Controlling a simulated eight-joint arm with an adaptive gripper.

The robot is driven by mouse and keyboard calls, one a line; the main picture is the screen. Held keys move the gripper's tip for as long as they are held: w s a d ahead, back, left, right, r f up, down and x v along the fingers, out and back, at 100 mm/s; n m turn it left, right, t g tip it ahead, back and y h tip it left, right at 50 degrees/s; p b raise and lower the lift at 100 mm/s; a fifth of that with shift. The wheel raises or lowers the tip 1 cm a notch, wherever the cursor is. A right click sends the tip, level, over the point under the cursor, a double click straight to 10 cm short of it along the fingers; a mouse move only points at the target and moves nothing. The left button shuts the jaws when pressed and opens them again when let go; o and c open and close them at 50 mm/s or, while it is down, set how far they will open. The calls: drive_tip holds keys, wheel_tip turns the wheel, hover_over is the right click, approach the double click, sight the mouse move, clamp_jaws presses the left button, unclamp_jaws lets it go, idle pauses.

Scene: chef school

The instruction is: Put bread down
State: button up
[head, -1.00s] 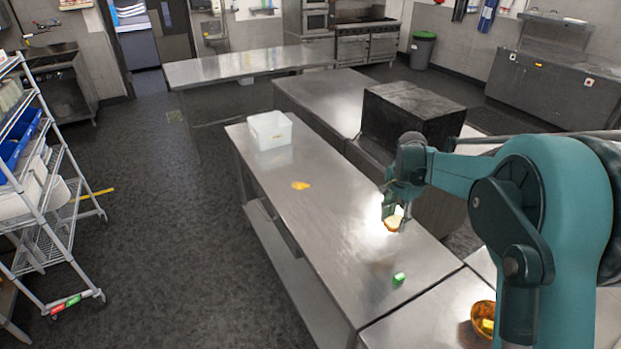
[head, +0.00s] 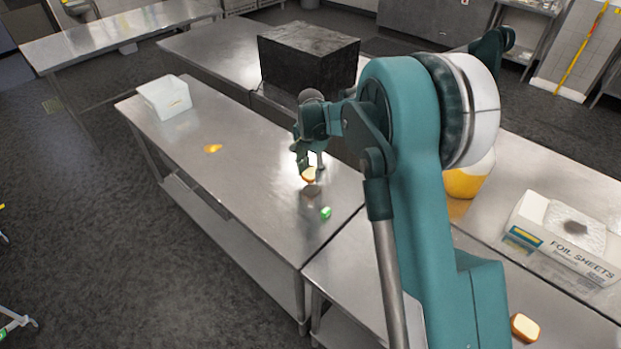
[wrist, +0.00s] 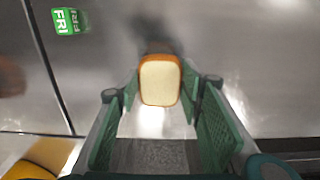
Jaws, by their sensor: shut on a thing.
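The bread (wrist: 160,80) is a slice with a pale face and a brown crust. It sits between the two green fingers of my gripper (wrist: 160,105) in the wrist view. In the head view the bread (head: 309,175) hangs below my gripper (head: 307,165), over the steel table (head: 250,170). A dark shadow lies on the table just under it, so it seems a little above the surface. My gripper is shut on the bread.
A small green block (head: 326,213) lies near the bread. An orange-yellow item (head: 213,149) and a white bin (head: 165,98) are farther along the table. A black box (head: 308,55) stands behind. A foil sheets box (head: 565,240) and another bread-like piece (head: 525,327) are at right.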

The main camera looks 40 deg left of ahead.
sight(311, 173)
drive_tip(key=shift+f, duration=0.15)
drive_tip(key=shift+f, duration=1.7)
drive_tip(key=shift+f, duration=0.2)
drive_tip(key=o, duration=0.7)
drive_tip(key=shift+o, duration=0.2)
drive_tip(key=shift+r, duration=0.2)
wheel_tip(311, 173, up, 12)
